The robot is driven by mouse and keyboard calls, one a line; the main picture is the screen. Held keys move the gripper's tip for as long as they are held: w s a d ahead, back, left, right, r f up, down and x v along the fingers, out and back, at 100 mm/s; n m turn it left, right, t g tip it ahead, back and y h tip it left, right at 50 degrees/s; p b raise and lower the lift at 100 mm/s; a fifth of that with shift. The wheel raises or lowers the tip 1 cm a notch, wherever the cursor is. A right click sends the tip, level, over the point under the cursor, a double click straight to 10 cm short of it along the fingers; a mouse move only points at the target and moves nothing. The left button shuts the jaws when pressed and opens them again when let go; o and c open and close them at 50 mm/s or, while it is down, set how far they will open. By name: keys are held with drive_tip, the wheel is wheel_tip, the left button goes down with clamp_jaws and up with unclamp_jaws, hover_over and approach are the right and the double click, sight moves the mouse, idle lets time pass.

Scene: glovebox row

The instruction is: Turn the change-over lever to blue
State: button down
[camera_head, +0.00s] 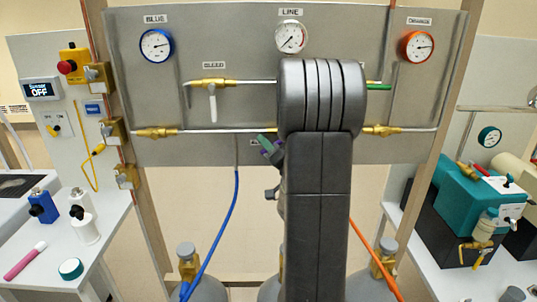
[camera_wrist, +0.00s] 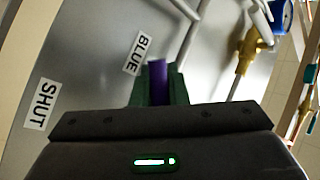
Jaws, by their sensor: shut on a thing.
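The change-over lever (camera_wrist: 158,84) shows as a purple handle between the green fingers of my gripper (camera_wrist: 157,80) in the wrist view. My gripper is shut on it. The BLUE label (camera_wrist: 138,53) is on the grey panel just above and left of the fingers. The SHUT label (camera_wrist: 42,104) lies further left. In the head view my gripper (camera_head: 270,149) shows only in part beside my arm, low on the panel (camera_head: 215,152). The lever's pivot and an orange-side label are hidden.
Blue (camera_head: 157,45), line (camera_head: 290,37) and orange (camera_head: 416,46) gauges sit along the panel's top. A bleed valve handle (camera_head: 212,105) hangs left of my arm. A blue hose (camera_head: 226,222) and an orange hose (camera_head: 372,255) run below. Side benches stand left and right.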

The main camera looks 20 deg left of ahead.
drive_tip(key=shift+r+m+t+b, duration=0.15)
drive_tip(key=shift+m+t+b, duration=0.15)
drive_tip(key=shift+m, duration=0.1)
drive_tip(key=c, duration=1.7)
unclamp_jaws()
drive_tip(key=shift+b+v, duration=1.45)
drive_tip(key=shift+v, duration=5.4)
drive_tip(key=shift+c, duration=0.4)
